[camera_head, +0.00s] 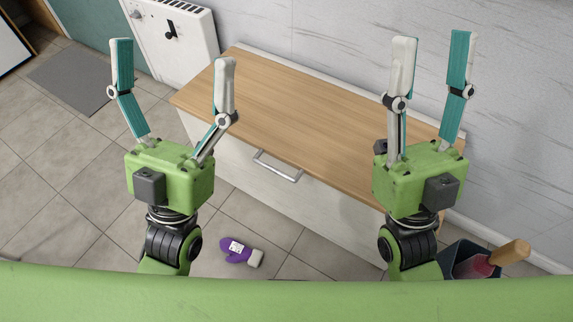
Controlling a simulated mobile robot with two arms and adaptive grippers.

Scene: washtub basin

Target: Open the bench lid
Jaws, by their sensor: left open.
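The bench stands against the wall, with a flat wooden lid (300,112) on top and a white front (236,158). The lid lies closed. A grey bar handle (278,167) is on the front, just under the lid's front edge. My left gripper (172,75) is open and empty, fingers pointing up the picture, over the bench's left end. My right gripper (431,72) is open and empty, over the right end, and its arm hides part of the lid there. The handle lies between the two grippers, apart from both.
A purple and white item (240,252) lies on the tiled floor in front of the bench. A dark bin (462,262) with a wooden-handled object (509,253) stands at lower right. A white appliance (172,38) and a grey mat (70,80) are at upper left.

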